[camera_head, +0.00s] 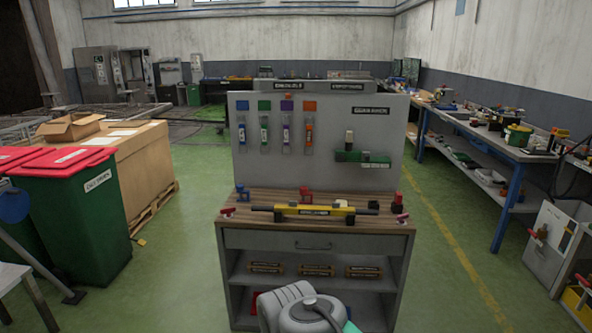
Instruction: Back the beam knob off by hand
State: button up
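A yellow beam (290,211) with a dark label and dark bar ends lies across the wooden top of a grey workbench (232,239). A small red part (305,193) stands just behind the beam's middle. A pale block (341,204) and a black knob-like part (373,205) sit at its right. Red-handled parts stand at the bench's left corner (228,211) and right corner (402,217). I cannot tell which of these is the beam knob. My grey arm shows at the bottom middle, in front of the bench; my gripper is not in view.
The bench's back panel (340,115) holds several coloured tools and a green rack (362,158). A blue part (242,193) stands at the bench's left. Red-lidded bins (90,210) stand left, a long blue-legged table (500,150) right.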

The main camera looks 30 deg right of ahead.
aim_at(339, 157)
jog(key=z, duration=1.2)
jog(key=i, duration=0.95)
jog(key=u, duration=0.4)
jog(key=i, duration=0.85)
jog(key=u, duration=0.95)
